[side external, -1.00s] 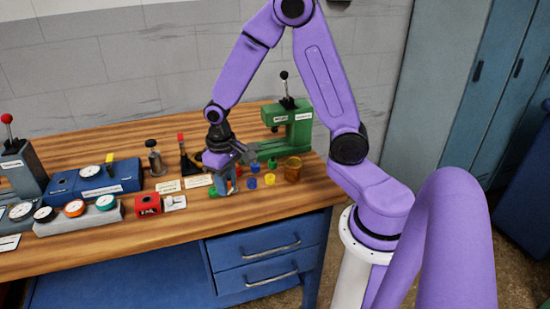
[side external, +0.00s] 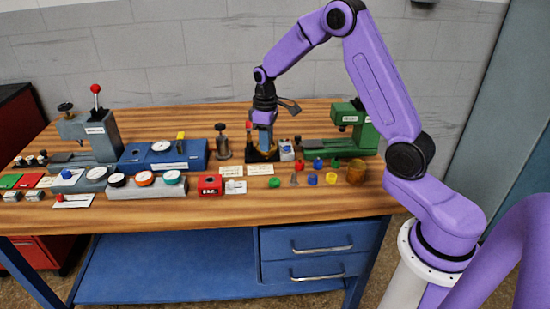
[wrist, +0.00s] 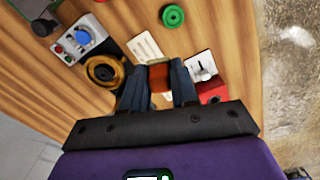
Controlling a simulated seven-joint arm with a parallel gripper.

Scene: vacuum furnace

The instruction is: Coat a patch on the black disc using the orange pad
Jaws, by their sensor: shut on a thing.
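My gripper (wrist: 158,92) is shut on a small orange-red pad (wrist: 158,76), which shows between the fingers in the wrist view. A black disc (wrist: 102,70) with a gold-coloured rim lies to the left of the fingers there. In the side view my gripper (side external: 264,146) points down over a black-based fixture at the back middle of the bench, with a gold edge (side external: 267,156) showing below it. The fingers hide the pad and most of the disc in that view. I cannot tell whether the pad touches the disc.
A control box (side external: 287,150) with a blue knob stands beside the fixture. A green press (side external: 355,130), an amber jar (side external: 356,171) and several coloured caps (side external: 331,179) are to the right. A red block (side external: 209,185) and cards (side external: 260,169) lie in front.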

